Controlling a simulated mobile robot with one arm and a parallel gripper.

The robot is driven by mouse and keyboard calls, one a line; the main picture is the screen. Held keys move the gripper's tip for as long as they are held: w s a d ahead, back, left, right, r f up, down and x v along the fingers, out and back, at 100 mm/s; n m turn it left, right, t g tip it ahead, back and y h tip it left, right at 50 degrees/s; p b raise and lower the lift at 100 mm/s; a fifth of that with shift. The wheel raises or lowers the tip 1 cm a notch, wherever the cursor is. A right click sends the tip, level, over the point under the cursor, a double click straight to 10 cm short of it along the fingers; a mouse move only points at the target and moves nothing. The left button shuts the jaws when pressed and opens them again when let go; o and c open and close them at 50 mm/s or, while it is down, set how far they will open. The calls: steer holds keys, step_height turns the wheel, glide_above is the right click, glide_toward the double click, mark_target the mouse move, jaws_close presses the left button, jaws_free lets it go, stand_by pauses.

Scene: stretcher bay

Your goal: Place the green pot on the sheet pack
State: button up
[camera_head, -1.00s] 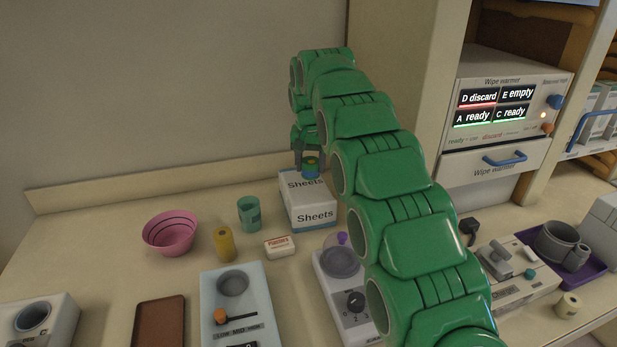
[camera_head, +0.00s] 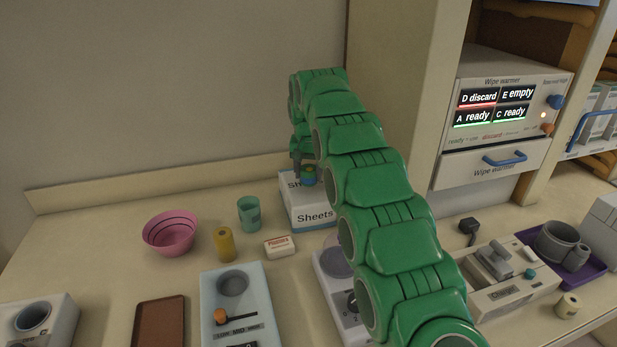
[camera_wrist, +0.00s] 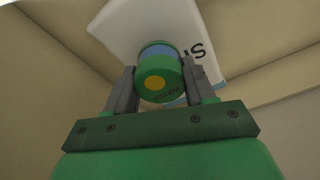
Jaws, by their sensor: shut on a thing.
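The green pot (camera_head: 309,177), with a blue band and a yellow dot on its end, is between the fingers of my gripper (camera_head: 303,170). In the wrist view the fingers press on both sides of the pot (camera_wrist: 158,80). The sheet pack (camera_head: 311,215) is a white box marked "Sheets" near the back wall. It also shows behind the pot in the wrist view (camera_wrist: 213,30). The pot is over the top of the pack, very close to it; I cannot tell whether they touch. My arm hides part of the pack's right side.
A teal cup (camera_head: 249,213), a yellow cylinder (camera_head: 223,244), a pink bowl (camera_head: 170,233) and a small white box (camera_head: 279,246) stand left of the pack. A white device with a dial lies partly under my arm. The wipe warmer (camera_head: 500,110) is at the right.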

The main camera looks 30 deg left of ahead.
mark_target(308, 169)
steer(key=shift+f, duration=1.1)
steer(key=shift+f, duration=0.1)
steer(key=o, duration=1)
steer(key=shift+o, duration=0.2)
steer(key=shift+s+d+r, duration=0.1)
steer(key=shift+s+r, duration=0.05)
steer(key=shift+r, duration=1.15)
steer(key=shift+s+d+r, duration=0.1)
steer(key=shift+s+r, duration=0.05)
steer(key=shift+r, duration=1.1)
steer(key=shift+s+r, duration=0.15)
steer(key=shift+r, duration=1.15)
